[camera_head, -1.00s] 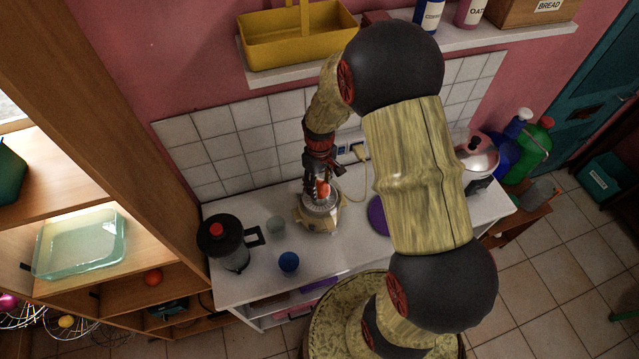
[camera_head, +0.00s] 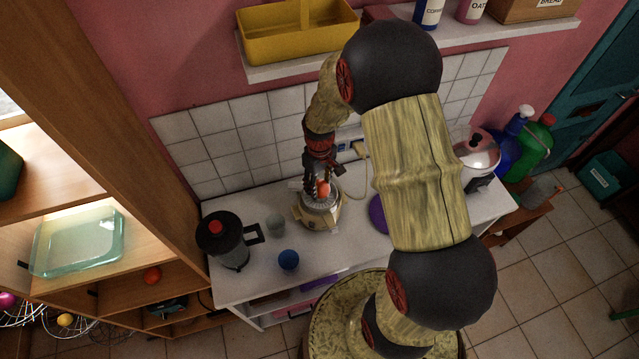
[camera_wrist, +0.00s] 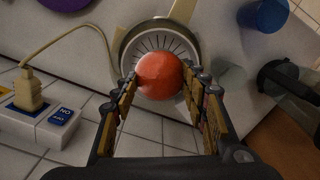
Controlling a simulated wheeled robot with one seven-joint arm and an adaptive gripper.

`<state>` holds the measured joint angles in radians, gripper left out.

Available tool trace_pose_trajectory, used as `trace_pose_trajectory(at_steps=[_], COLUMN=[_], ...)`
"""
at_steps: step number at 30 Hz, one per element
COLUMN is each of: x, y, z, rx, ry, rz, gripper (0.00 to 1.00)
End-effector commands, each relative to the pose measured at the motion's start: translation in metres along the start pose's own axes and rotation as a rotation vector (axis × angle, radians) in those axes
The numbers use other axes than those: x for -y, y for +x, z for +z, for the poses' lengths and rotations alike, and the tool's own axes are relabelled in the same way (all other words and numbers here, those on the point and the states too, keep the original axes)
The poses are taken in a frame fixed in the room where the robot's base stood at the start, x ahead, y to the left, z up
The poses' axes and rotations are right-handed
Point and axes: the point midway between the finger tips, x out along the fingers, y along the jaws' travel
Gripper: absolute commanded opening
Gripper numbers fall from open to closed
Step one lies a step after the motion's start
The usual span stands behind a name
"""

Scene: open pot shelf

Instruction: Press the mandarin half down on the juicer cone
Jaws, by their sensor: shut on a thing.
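The mandarin half (camera_head: 322,188) is an orange-red dome over the juicer's bowl in the head view. In the wrist view the mandarin half (camera_wrist: 160,75) sits between my fingertips and covers the middle of the juicer (camera_wrist: 190,40). The juicer (camera_head: 322,213) is beige with a ribbed grey bowl and stands on the white counter. The cone is hidden under the fruit, so I cannot tell how firmly they touch. My gripper (camera_head: 318,185) points down over the juicer and is shut on the mandarin half; it also shows in the wrist view (camera_wrist: 163,82).
A blue cup (camera_head: 288,260), a pale cup (camera_head: 275,225) and a dark press pot (camera_head: 228,242) stand left of the juicer. A purple disc (camera_head: 378,214) lies right. A cord runs to the socket strip (camera_wrist: 40,115) behind. The yellow caddy (camera_head: 298,35) sits on the shelf above.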

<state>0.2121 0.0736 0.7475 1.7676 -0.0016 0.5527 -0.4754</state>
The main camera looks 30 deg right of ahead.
Motion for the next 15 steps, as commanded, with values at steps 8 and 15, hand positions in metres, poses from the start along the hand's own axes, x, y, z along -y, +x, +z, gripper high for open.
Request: trace_pose_trajectory(at_steps=[8, 15], x=[0.0, 0.0], y=[0.0027, 0.0053], z=[0.0, 0.0], rx=[0.0, 0.0], ry=[0.0, 0.0], rz=[0.0, 0.0], gripper=[0.22, 0.22])
